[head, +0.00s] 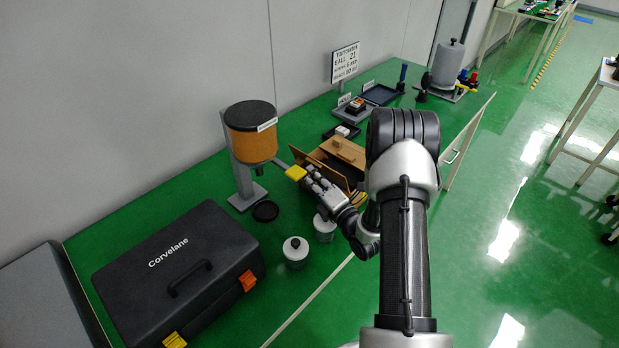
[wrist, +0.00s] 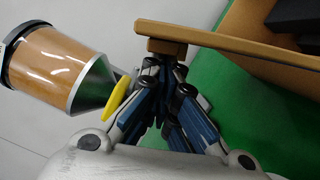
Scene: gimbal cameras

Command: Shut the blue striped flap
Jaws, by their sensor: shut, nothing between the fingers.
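A brown wooden box (head: 343,150) stands on the green bench, partly hidden behind my arm. A wooden panel (head: 315,162), apparently its flap, stands out from the front side. In the wrist view this panel (wrist: 235,50) is seen nearly edge-on, with a thicker block (wrist: 160,38) at its left end. No blue stripes show on it from these angles. My gripper (head: 306,172) is shut and empty, at the panel's outer side. In the wrist view its fingertips (wrist: 165,66) are just below the block; I cannot tell whether they touch.
An orange hopper (head: 250,140) on a grey stand, with a yellow paddle (head: 295,173), is close to my gripper's left. Grey lidded jars (head: 295,255) and a black case (head: 180,275) stand nearer. Trays and a sign (head: 345,62) are behind.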

